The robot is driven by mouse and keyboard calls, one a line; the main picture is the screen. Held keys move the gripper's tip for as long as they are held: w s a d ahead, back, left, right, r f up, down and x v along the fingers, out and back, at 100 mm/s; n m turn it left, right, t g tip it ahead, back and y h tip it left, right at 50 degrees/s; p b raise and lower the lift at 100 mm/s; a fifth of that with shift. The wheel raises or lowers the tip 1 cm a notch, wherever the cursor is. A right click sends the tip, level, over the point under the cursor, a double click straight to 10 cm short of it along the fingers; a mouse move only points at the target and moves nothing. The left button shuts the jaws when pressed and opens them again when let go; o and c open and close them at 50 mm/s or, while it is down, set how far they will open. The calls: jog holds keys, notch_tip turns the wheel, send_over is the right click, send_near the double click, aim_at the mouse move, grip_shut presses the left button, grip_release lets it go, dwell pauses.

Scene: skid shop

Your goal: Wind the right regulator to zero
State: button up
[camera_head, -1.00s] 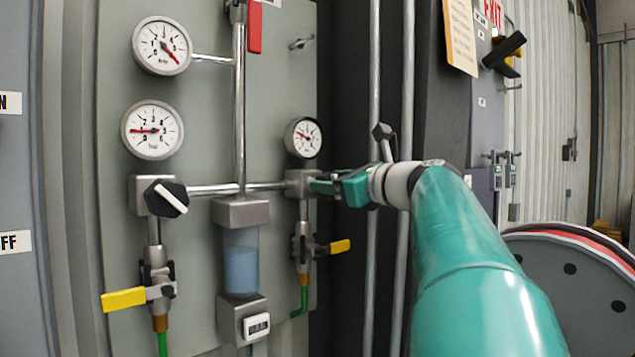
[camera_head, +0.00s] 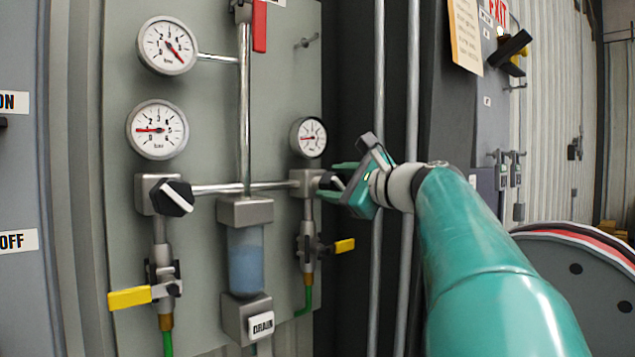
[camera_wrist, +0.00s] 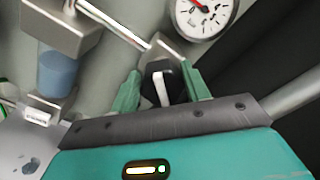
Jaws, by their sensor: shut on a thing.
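The right regulator's body (camera_head: 306,181) is a grey block on the panel, with a black knob (camera_head: 327,182) facing right. My gripper (camera_head: 334,181) is shut on this knob, with one green finger on either side. In the wrist view the black knob (camera_wrist: 163,82) with its white stripe sits between the green fingers (camera_wrist: 161,88). The small right gauge (camera_head: 309,138) is just above the regulator, and its red needle points left, about level. The wrist view shows part of this gauge (camera_wrist: 203,14). The fingers partly hide the knob.
The left regulator knob (camera_head: 173,198) and two larger gauges (camera_head: 167,46) (camera_head: 158,130) are on the panel's left. A yellow-handled valve (camera_head: 343,246) hangs below the right regulator. Vertical pipes (camera_head: 411,120) run close behind my wrist. A hose reel (camera_head: 580,285) stands at lower right.

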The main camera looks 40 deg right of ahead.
jog(key=n, duration=0.3)
jog(key=shift+a+f+n, duration=0.1)
jog(key=shift+f+n, duration=0.1)
jog(key=shift+n, duration=0.2)
jog(key=n, duration=0.4)
jog(key=shift+f, duration=0.15)
jog(key=o, duration=1)
jog(key=shift+w, duration=0.1)
jog(key=s, duration=1.4)
jog(key=shift+d, duration=0.2)
jog(key=shift+n, duration=0.3)
